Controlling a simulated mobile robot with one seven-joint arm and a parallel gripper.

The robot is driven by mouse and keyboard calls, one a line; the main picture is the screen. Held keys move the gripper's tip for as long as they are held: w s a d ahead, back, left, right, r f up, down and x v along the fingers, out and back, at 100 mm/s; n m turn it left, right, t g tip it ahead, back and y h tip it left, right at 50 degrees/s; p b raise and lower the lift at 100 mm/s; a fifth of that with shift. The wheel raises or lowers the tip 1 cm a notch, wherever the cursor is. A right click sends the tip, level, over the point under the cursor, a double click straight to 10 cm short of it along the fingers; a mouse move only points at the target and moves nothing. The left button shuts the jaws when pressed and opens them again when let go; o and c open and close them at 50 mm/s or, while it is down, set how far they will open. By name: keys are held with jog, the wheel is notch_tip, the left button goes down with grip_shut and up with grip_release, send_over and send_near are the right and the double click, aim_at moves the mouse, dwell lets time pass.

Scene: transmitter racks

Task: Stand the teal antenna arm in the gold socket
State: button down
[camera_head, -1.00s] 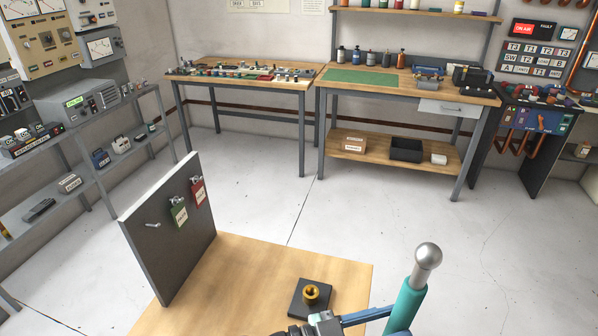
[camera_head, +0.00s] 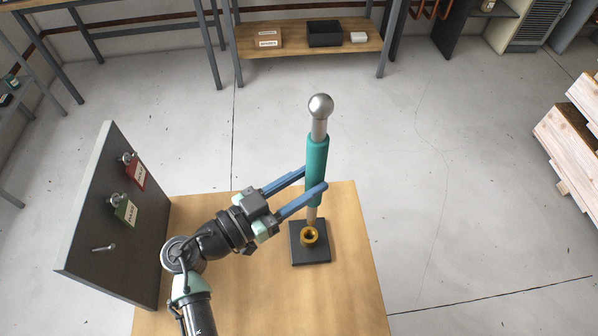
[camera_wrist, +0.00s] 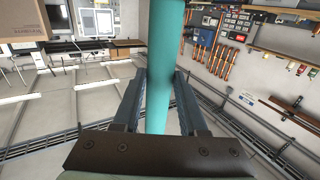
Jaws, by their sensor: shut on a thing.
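The teal antenna arm (camera_head: 317,165) is a rod with a teal sleeve, a silver ball at its top and a bare metal lower end. It is held nearly upright. My gripper (camera_head: 315,179) is shut on its teal sleeve, which also fills the middle of the wrist view (camera_wrist: 164,70). The gold socket (camera_head: 309,235) is a ring on a dark square base on the wooden table. The rod's lower end shows just behind the socket's far rim in the head view. I cannot tell how high it is above the base.
A dark upright panel (camera_head: 112,220) stands on the table's left side, with a red tag (camera_head: 135,172), a green tag (camera_head: 125,210) and a bare peg (camera_head: 104,248). The wooden table top (camera_head: 230,300) is clear in front of the socket. Pale wooden crates (camera_head: 575,130) stand far right.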

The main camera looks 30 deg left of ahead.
jog(key=shift+s+a+f+b, duration=0.1)
jog(key=shift+f+b, duration=0.1)
jog(key=shift+b, duration=0.6)
notch_tip(320, 180, down, 5)
jog(key=b, duration=0.6)
jog(key=shift+f, duration=0.2)
jog(key=shift+b, duration=1.3)
dwell(0.9)
jog(key=shift+f+b, duration=2.2)
jog(key=shift+b, duration=0.45)
jog(key=shift+c, duration=1.9)
grip_release()
jog(key=shift+f, duration=0.1)
